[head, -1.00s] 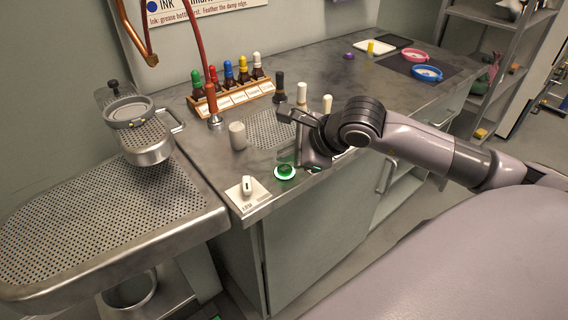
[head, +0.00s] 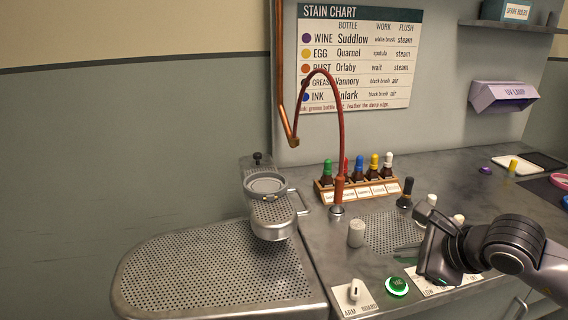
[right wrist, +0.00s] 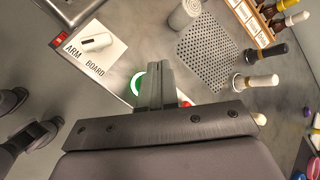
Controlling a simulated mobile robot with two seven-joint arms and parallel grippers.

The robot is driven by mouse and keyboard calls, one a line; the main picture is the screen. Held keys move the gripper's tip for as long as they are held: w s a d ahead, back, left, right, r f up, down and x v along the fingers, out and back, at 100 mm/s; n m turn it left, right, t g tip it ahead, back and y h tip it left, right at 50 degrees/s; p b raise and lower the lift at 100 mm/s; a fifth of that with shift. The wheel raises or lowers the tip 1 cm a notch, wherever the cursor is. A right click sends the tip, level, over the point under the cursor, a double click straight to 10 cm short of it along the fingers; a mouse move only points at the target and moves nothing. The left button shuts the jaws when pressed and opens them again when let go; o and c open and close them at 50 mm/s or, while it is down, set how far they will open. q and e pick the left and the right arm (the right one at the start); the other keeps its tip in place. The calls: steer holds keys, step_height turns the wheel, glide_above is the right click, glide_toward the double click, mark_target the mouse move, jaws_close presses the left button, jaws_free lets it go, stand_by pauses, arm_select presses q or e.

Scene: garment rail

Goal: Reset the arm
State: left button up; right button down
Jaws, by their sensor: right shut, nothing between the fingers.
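My right gripper (head: 428,268) is over the front of the metal counter (head: 320,235), just right of a green-lit round button (head: 397,286). Its fingers (right wrist: 154,84) are shut and empty in the right wrist view, where they partly cover the green button (right wrist: 138,84). A white plate with a white toggle knob (head: 354,290) lies left of the button. The right wrist view shows this knob (right wrist: 97,42) beside the words ARM and BOARD. A perforated metal board (head: 215,270) stands at left, with a smaller perforated arm (head: 272,212) above it.
A rack of colour-capped bottles (head: 360,188) stands at the counter's back. Close to my gripper are a white cylinder (head: 356,233), a perforated plate (head: 385,228) and brushes (head: 405,192). A red hose (head: 340,115) hangs behind. A stain chart (head: 355,60) is on the wall.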

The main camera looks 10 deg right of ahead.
steer(key=s+a+r+m+t+y, duration=0.1)
steer(key=s+a+r+m+y, duration=0.25)
steer(key=a+y, duration=0.35)
steer(key=s+a+r+m+t+y, duration=0.25)
steer(key=a+r+y, duration=0.3)
steer(key=a, duration=0.35)
steer(key=w+d+m+t+h, duration=0.1)
steer(key=d+m+t+h, duration=0.45)
steer(key=m, duration=0.65)
steer(key=w+d+m+t+h, duration=0.1)
steer(key=d+m+t+h, duration=0.5)
steer(key=m, duration=0.6)
steer(key=s+d+f+m+g+h, duration=0.2)
steer(key=d+f+m+g+h, duration=0.2)
steer(key=f+m+g+h, duration=0.5)
steer(key=s+a+f+m+g+y, duration=0.35)
steer(key=s+f+g, duration=0.25)
steer(key=s+f, duration=0.3)
steer(key=s+a+f+m+g+y, duration=0.2)
steer(key=s+f+m+g, duration=0.25)
steer(key=s+f, duration=0.4)
steer(key=w+a+f+n+t+y+p, duration=0.1)
steer(key=w+a+f+t+y, duration=0.1)
steer(key=w+f+t, duration=0.4)
steer(key=shift+a+f+p, duration=0.35)
steer(key=shift+a+f, duration=0.15)
steer(key=shift+f, duration=0.4)
